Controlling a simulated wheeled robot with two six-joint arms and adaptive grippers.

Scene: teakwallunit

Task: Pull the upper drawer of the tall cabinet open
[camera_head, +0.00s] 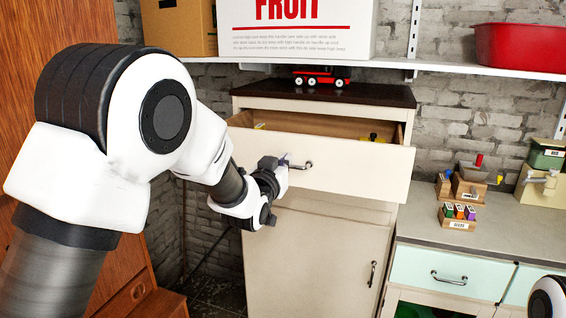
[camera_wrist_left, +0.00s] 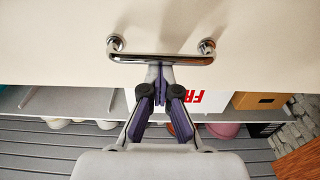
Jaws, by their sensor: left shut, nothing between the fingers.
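The tall cabinet (camera_head: 315,265) is cream with a dark top. Its upper drawer (camera_head: 345,167) stands pulled out, with its wooden inside showing above the front. The drawer's metal bar handle (camera_head: 300,165) shows in the head view, and also across the upper middle of the left wrist view (camera_wrist_left: 160,57). My left gripper (camera_head: 283,163) is at the drawer front by the handle. In the left wrist view its fingers (camera_wrist_left: 160,75) are together, with the tips at the bar's middle and nothing between them. Whether they touch the bar is unclear. My right gripper is out of view.
A lower door (camera_head: 315,260) on the cabinet is shut. A shelf above holds a FRUIT box (camera_head: 295,30) and a red tub (camera_head: 520,47). A worktop with small boxes (camera_head: 458,216) stands at the right. Brown wooden furniture (camera_head: 125,270) is at the left.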

